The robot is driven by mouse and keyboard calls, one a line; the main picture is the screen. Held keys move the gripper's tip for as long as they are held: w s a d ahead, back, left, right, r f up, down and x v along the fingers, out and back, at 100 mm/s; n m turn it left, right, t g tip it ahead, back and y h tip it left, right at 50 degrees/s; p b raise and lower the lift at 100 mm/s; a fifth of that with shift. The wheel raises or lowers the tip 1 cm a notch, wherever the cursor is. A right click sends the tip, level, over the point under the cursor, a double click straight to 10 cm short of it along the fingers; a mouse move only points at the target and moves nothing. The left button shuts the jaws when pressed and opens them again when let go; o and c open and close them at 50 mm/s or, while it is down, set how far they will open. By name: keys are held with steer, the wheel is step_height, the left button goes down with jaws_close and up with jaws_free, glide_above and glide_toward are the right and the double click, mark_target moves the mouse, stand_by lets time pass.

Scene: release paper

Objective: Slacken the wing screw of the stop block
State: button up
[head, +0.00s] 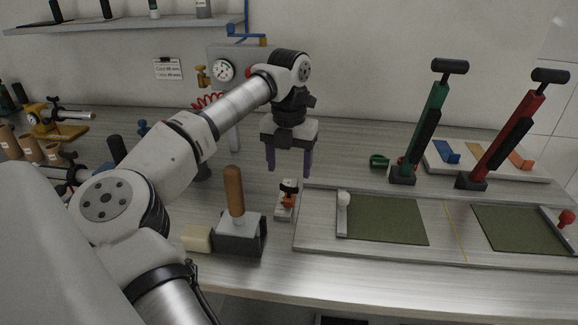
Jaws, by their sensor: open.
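The fingertips appear clear of the block; the exact gap cannot be told.
A dark block with a wooden handle (235,190) stands close left of the stop block. The long grey board (383,252) carries two green pads (390,220). Green (432,120) and red (512,125) lever tools stand behind it. A gauge (223,70) is behind my arm.

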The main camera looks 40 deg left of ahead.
mark_target(289, 185)
step_height(289, 185, up, 9)
steer(key=p, duration=0.6)
steer(key=shift+r, duration=0.15)
